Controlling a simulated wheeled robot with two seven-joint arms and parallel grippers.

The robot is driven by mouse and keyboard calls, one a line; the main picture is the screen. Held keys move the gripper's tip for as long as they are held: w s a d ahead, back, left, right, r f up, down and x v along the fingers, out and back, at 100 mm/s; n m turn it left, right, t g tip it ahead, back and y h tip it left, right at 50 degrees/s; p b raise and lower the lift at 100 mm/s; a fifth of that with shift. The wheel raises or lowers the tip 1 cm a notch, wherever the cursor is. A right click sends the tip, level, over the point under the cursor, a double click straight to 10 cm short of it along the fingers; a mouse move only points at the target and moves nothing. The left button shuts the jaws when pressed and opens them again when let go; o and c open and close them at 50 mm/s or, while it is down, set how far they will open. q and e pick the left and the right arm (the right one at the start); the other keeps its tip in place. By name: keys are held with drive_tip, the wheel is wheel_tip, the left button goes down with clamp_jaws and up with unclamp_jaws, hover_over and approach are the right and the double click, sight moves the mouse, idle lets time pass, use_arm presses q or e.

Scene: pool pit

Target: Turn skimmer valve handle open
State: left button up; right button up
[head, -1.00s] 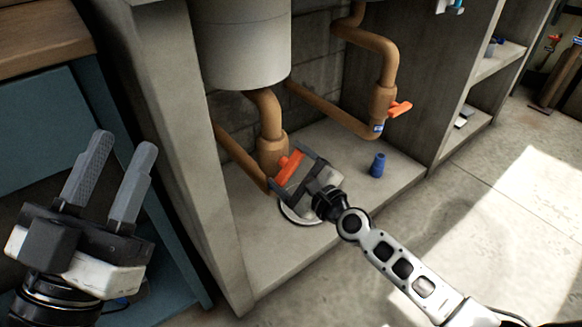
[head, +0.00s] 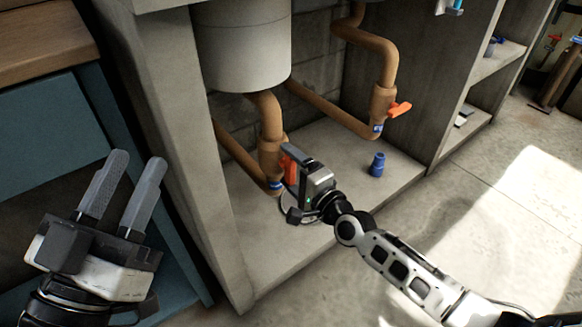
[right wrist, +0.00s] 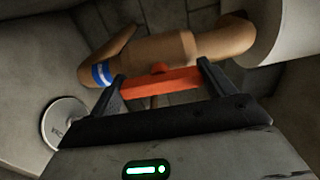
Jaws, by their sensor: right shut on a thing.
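An orange valve handle (head: 289,165) sits on the left tan pipe (head: 268,158) under the grey tank. My right gripper (head: 292,172) is at this handle. In the right wrist view the orange handle (right wrist: 160,82) lies across between the two dark fingers (right wrist: 160,85), with the pipe (right wrist: 155,55) and its blue-and-white band just behind. The gripper's body hides part of the handle in the head view. A second orange handle (head: 399,109) is on the right pipe. My left gripper (head: 135,172) is open and empty at the left.
The grey tank (head: 240,45) hangs above the left pipe. A blue fitting (head: 378,164) stands on the concrete floor of the bay. A concrete wall (head: 190,160) bounds the bay at left. A round light disc (right wrist: 64,122) lies on the floor. Open floor (head: 480,220) is at the right.

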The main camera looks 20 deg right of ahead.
use_arm(q)
drive_tip(key=shift+f, duration=0.15)
use_arm(e)
drive_tip(key=shift+n, duration=0.3)
drive_tip(key=o, duration=0.9)
drive_tip(key=shift+s+d, duration=0.2)
drive_tip(key=shift+s, duration=0.35)
use_arm(q)
wheel_tip(320, 180, down, 7)
drive_tip(key=s+d+n+g+y+p, duration=0.1)
drive_tip(key=s+n+g+y+p, duration=0.1)
drive_tip(key=n+g+p, duration=0.2)
drive_tip(key=shift+s+n+g+y, duration=0.15)
drive_tip(key=shift+n+g+y, duration=0.15)
drive_tip(key=shift+n, duration=0.4)
use_arm(e)
drive_tip(key=v, duration=1.5)
